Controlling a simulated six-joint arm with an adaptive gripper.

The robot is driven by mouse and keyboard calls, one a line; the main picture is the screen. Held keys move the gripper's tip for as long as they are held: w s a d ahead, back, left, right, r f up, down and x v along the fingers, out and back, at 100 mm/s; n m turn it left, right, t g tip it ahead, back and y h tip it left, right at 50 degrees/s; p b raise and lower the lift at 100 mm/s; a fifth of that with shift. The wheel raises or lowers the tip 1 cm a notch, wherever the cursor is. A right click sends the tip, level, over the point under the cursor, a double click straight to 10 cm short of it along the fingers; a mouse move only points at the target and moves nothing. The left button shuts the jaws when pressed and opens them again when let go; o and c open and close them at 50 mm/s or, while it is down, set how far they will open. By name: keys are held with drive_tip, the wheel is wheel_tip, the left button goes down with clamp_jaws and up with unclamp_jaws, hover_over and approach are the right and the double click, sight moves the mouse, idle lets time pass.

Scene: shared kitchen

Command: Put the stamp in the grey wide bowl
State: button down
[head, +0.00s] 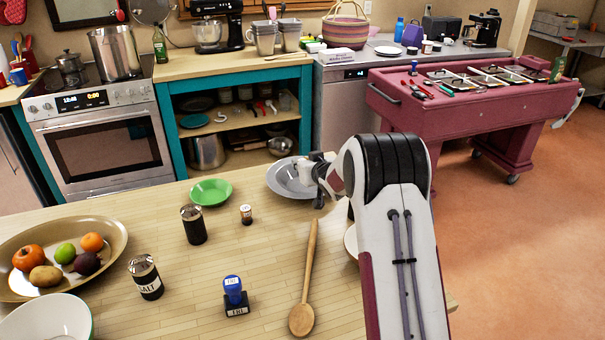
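The stamp (233,288) stands upright on the wooden counter in the lower middle of the head view. It has a blue top and a dark base with a pale label. The grey wide bowl (283,182) sits near the counter's far edge, and my arm hides part of its right side. My gripper (318,185) is at the bowl's right side, well away from the stamp. Its fingers are small and partly hidden, so I cannot tell whether they are open or shut.
A wooden spoon (308,273) lies right of the stamp. A salt shaker (146,278), a dark shaker (193,226), a small jar (246,214) and a green bowl (210,192) stand around it. A fruit platter (112,236) and white bowl (45,318) are at left.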

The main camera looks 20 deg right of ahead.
drive_tip(key=shift+f, duration=1.85)
drive_tip(key=shift+f, duration=0.1)
drive_tip(key=c, duration=1.8)
unclamp_jaws()
drive_tip(key=shift+s, duration=0.1)
drive_tip(key=shift+s+r, duration=0.35)
drive_tip(key=shift+s, duration=0.05)
drive_tip(key=shift+v, duration=5.5)
